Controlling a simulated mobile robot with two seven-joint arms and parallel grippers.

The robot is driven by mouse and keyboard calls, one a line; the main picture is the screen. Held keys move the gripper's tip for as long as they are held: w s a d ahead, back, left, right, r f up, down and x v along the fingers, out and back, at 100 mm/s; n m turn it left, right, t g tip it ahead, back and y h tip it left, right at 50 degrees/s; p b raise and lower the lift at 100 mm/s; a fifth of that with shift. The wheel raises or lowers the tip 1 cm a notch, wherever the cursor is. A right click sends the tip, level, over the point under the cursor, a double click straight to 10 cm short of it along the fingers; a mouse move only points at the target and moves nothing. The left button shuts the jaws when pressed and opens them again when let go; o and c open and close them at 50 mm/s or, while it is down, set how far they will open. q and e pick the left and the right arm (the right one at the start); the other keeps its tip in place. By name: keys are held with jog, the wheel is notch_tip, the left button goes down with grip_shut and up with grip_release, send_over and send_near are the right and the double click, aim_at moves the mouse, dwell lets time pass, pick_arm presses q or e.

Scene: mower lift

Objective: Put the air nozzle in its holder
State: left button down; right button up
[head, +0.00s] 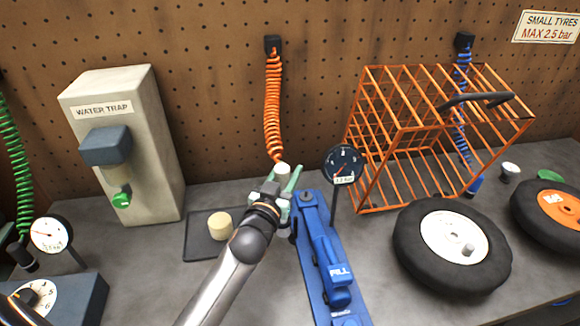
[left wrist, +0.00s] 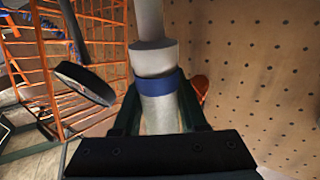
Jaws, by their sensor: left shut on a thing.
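My left gripper (head: 279,187) is shut on the air nozzle, whose white top (head: 283,169) shows between the fingers at the lower end of the orange coiled hose (head: 273,100). In the left wrist view the nozzle (left wrist: 158,108) is a pale grey cylinder with a blue band, held between the dark fingers (left wrist: 158,120). The gripper is above the bench, just behind the blue FILL tool (head: 325,262). I cannot make out which fitting is the nozzle's holder. My right gripper is not in view.
An orange wire cage (head: 395,140) stands right of the gripper, with a dark round gauge (head: 343,163) in front. Two wheels, one with a white hub (head: 455,237), lie further right. Left are a dark tray (head: 200,247) with a cream cylinder (head: 220,225) and the water trap (head: 125,150).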

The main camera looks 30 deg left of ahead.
pick_arm(q)
notch_tip(320, 180, down, 7)
jog(key=b, duration=0.5)
jog(key=shift+w+a+r+b, duration=0.2)
jog(key=shift+b, duration=0.1)
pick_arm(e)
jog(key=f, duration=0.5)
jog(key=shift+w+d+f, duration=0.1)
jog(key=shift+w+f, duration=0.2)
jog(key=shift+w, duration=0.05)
pick_arm(q)
jog(key=shift+p, duration=0.3)
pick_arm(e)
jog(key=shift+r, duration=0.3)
pick_arm(q)
jog(key=shift+f+b, duration=0.55)
jog(key=shift+f, duration=0.05)
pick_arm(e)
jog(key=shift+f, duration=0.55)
pick_arm(q)
jog(key=c, duration=0.7)
grip_release()
jog(key=shift+c, duration=0.2)
jog(key=shift+s, duration=0.1)
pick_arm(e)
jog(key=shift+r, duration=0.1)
